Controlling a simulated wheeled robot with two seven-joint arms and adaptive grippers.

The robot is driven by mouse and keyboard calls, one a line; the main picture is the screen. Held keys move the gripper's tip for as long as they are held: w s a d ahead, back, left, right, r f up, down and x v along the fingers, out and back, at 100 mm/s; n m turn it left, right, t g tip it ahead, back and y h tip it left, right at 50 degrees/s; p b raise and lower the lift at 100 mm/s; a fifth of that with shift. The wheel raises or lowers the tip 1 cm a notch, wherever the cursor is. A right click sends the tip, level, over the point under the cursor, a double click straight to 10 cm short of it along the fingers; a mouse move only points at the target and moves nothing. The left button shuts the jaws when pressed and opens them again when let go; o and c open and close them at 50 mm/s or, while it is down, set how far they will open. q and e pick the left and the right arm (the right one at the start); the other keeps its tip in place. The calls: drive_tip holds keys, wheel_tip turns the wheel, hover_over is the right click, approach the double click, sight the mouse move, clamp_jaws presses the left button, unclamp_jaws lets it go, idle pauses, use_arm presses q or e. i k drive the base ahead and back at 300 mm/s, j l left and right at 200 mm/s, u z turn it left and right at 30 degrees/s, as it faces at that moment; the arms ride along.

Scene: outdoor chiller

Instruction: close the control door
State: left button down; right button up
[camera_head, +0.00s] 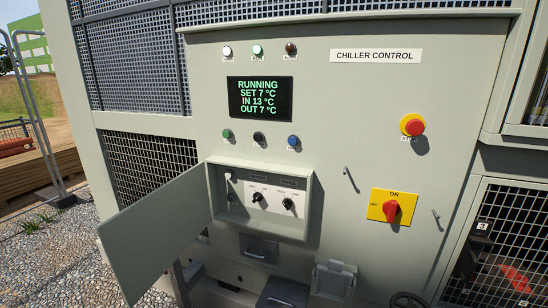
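The control door (155,236) is a plain grey-green panel. It stands wide open, swung out to the left from the left edge of a shallow control recess (304,205). Inside the recess, a white panel (270,194) carries two black knobs, small labels and a small fitting at its left. The inner side of the recess is exposed. Neither of my grippers can be made out in the head view, and nothing is seen touching the door.
Above the recess are a display (260,98) reading RUNNING, lamps and buttons. To the right are a red emergency button (413,126) and a red switch (391,209) on a yellow plate. Small handles (350,179) project from the cabinet. A metal fence (38,115) stands at far left.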

sight(139, 242)
drive_tip(key=i+j+z, duration=0.25)
drive_tip(key=j+z, duration=0.15)
drive_tip(key=j, duration=0.8)
drive_tip(key=j+z, duration=0.4)
drive_tip(key=j, duration=0.75)
drive_tip(key=j+z, duration=0.35)
drive_tip(key=j, duration=0.9)
drive_tip(key=k, duration=0.05)
